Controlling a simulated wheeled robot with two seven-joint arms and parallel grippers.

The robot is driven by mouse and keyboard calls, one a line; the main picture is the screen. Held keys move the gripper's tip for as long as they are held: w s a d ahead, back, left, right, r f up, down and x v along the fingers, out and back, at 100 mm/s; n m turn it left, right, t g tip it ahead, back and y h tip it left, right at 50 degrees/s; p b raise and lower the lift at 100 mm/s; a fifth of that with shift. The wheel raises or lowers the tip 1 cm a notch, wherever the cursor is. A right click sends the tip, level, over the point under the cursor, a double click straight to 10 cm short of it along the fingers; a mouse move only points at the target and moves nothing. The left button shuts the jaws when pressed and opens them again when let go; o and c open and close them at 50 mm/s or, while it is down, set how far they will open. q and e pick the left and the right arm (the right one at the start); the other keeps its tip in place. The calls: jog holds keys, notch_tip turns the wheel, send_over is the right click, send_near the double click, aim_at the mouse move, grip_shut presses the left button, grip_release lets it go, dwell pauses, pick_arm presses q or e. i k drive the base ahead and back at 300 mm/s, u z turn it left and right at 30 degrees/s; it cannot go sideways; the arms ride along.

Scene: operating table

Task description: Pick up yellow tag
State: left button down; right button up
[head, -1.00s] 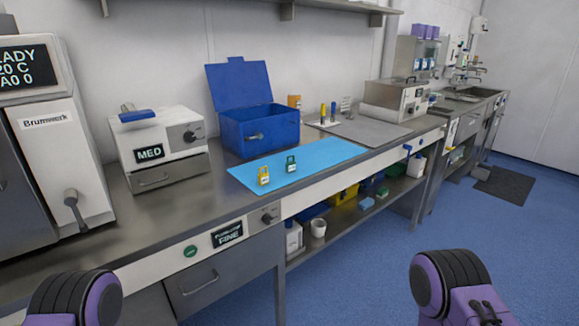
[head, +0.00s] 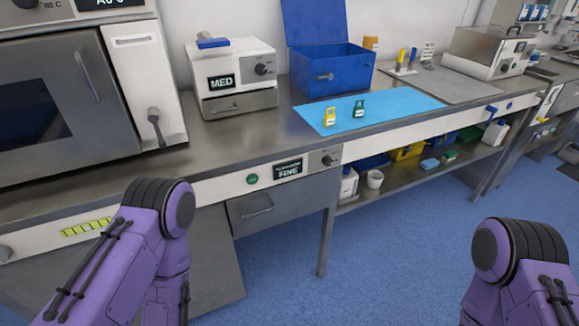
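The yellow tag (head: 329,117) stands on the left part of a light blue mat (head: 394,107) on the steel counter. A dark green tag (head: 358,108) stands on the mat just to its right, apart from it. Both look like small padlock-shaped tags with a white label. My two purple arms show low in the head view, left and right, well short of the counter top's tags. Neither gripper is in view.
An open blue box (head: 331,71) stands behind the mat. A white device marked MED (head: 233,76) is to the left, and a larger white machine (head: 146,80) is further left. A grey mat (head: 446,84) lies right. The counter's front strip is bare near the yellow tag.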

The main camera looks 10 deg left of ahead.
aim_at(330, 117)
jog(key=z, duration=1.9)
jog(key=i, duration=2.25)
jog(key=u, duration=2.9)
